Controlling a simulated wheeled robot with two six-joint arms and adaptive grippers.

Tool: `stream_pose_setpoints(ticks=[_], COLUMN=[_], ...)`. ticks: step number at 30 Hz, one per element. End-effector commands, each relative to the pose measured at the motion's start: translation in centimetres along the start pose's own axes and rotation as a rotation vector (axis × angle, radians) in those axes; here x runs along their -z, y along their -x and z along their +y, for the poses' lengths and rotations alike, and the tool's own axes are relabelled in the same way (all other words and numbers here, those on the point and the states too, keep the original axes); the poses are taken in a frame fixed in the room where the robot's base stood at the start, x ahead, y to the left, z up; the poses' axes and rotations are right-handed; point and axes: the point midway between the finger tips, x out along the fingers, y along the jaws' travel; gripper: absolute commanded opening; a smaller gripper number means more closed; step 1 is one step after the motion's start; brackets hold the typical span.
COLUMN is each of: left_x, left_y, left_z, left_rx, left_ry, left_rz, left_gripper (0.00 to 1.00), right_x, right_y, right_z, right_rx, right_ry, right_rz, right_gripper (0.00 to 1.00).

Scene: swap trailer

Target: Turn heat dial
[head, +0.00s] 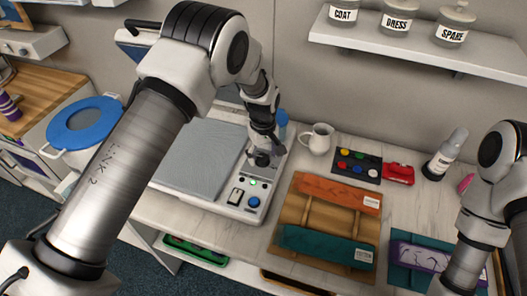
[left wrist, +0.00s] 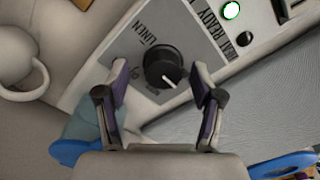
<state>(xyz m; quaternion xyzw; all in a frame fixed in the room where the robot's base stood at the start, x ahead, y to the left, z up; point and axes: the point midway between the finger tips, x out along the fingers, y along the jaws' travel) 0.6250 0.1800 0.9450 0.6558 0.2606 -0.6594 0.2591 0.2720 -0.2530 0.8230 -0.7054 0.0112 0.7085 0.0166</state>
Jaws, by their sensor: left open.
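The black heat dial (left wrist: 163,67) shows in the left wrist view on a grey label plate with printed words around it. A white pointer line on the dial points toward the bottom right of that view. My left gripper (left wrist: 161,79) is open, with one fingertip on each side of the dial and visible gaps between. In the head view my left gripper (head: 262,156) is over the back of the white control strip (head: 224,209) and mostly hides the dial. My right arm is at the right edge of the head view; its gripper is out of frame.
The strip has a green light (head: 253,182), a blue button (head: 254,202) and a switch (head: 236,196). A grey pad (head: 195,160) lies left of it. A blue-capped bottle (head: 281,124) is close behind the gripper.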

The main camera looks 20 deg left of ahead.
Motion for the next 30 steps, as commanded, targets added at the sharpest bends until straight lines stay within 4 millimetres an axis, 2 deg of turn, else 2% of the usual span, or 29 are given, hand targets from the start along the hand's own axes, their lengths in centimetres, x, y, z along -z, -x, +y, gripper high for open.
stream_pose_setpoints(ticks=[5, 6, 11, 23, 30], left_x=[0.03, 0.02, 0.01, -0.04, -0.05], left_y=[-0.1, -0.1, -0.11, -0.26, -0.35], left_z=[0.0, 0.0, -0.02, -0.08, -0.09], left_rx=[-0.001, -0.001, 0.0, 0.002, 0.003], left_ry=[0.0, 0.0, -0.001, -0.028, -0.136], left_rz=[0.001, 0.001, 0.0, -0.001, -0.002], left_gripper=[0.67, 0.64, 0.07, 0.05, 0.05], right_x=[-0.02, -0.02, -0.03, -0.02, -0.02], right_y=[-0.02, -0.02, -0.03, -0.11, -0.24], right_z=[0.0, 0.0, 0.0, 0.0, 0.0], right_rx=[0.0, 0.0, 0.0, 0.0, 0.0], right_ry=[0.0, 0.0, 0.0, 0.0, 0.0], right_rz=[0.0, -0.001, -0.001, -0.001, -0.001], right_gripper=[0.4, 0.4, 0.4, 0.4, 0.4])
